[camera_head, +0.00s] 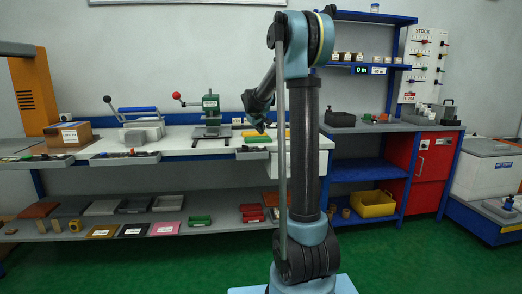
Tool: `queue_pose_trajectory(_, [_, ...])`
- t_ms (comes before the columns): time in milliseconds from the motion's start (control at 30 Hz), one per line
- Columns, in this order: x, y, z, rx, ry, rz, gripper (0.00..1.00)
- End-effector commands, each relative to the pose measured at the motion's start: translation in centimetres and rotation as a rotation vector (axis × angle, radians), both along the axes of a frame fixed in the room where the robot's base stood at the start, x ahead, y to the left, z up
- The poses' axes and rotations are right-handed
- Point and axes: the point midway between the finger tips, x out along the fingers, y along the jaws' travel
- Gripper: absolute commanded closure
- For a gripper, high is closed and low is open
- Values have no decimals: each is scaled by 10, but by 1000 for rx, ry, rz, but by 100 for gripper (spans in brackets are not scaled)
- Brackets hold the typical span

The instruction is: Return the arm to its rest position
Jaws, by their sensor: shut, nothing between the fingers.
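My arm stands upright in the middle of the camera_head view, with its elbow high and its forearm folded down to the left. My gripper (260,126) hangs at the end of the forearm, pointing down. It is small and dark in this view. It is shut and empty, and it appears in front of the workbench (190,152), apart from the bench top as far as I can tell. My upper arm hides part of the bench and shelf behind it.
A green hand press (211,112) and a grey machine with a blue lever (140,120) stand on the bench. A cardboard box (68,134) is at left. A yellow bin (372,204) sits on the lower right shelf beside a red cabinet (434,160). Green floor (400,262) lies open in front.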

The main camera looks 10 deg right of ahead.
Motion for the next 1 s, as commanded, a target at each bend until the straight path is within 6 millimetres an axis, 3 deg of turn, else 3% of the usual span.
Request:
queue_pose_trajectory(233, [-4,-1,0,3,3,-3,100])
queue_pose_trajectory(367, [-27,-5,1,20,19,-18,100])
queue_pose_trajectory(667, [-132,-19,-5,101,102,-92,100])
queue_pose_trajectory(1000, [-256,-28,-30,194,201,-173,100])
